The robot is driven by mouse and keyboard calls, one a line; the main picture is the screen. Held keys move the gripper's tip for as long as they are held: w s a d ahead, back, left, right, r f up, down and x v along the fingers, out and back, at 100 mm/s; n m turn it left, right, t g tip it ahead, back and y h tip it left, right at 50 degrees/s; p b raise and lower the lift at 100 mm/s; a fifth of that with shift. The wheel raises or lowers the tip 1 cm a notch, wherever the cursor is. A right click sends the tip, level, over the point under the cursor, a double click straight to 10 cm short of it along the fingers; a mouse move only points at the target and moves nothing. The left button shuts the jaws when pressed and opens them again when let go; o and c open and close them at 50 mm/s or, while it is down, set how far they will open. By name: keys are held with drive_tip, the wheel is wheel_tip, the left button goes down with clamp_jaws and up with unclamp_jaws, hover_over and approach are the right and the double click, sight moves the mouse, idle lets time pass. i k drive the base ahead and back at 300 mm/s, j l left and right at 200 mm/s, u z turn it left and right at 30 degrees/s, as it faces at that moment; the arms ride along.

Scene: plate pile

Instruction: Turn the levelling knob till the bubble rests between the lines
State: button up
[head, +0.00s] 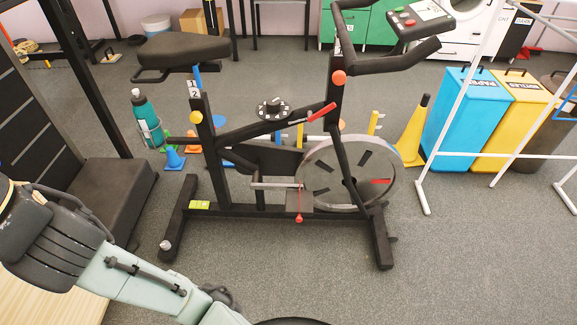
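A black exercise bike stands in the middle of the head view. A small pale levelling knob (165,244) shows at the left end of its rear foot bar. A yellow-green strip (200,205) sits on the lower frame near that foot; it looks like the bubble level, but bubble and lines are too small to read. My arm, in pale green and black, crosses the lower left, apart from the bike. I cannot make out my gripper's fingers anywhere.
A black step (118,198) stands left of the bike. A teal bottle (147,118) and cones (173,159) are behind it. Blue (462,122) and yellow (512,125) bins and a white rail frame (421,195) stand right. Grey floor in front is mostly clear.

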sight(165, 244)
drive_tip(key=u, duration=1.15)
